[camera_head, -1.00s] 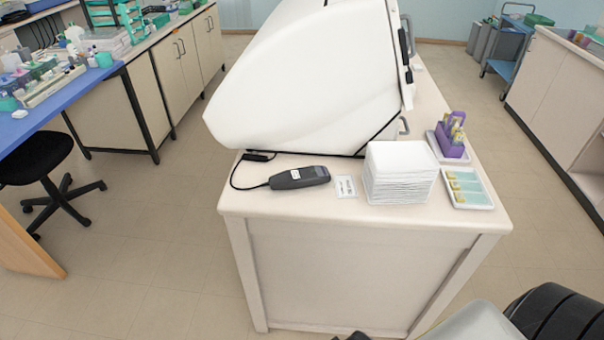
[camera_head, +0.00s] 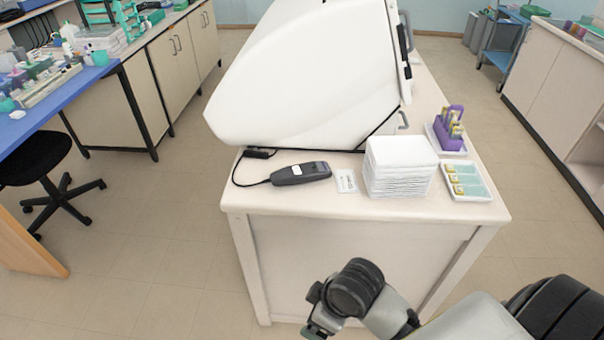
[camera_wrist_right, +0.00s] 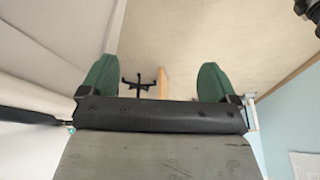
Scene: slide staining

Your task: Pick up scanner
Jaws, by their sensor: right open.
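The scanner (camera_head: 300,173) is a dark grey handheld device with a white label. It lies on the near end of the white table (camera_head: 290,205), in front of the large white machine, with a black cable running from its left end. My right gripper (camera_head: 318,328) is low at the bottom of the head view, in front of the table and apart from the scanner. In the right wrist view its green fingertips (camera_wrist_right: 157,85) are spread apart with nothing between them. The scanner is not clear in the right wrist view. My left gripper is not in view.
A white label card (camera_head: 345,181) and a stack of white sheets (camera_head: 399,168) lie right of the scanner. Beyond them are a slide tray (camera_head: 467,182) and a purple rack (camera_head: 449,130). The white machine (camera_head: 310,75) rises close behind the scanner.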

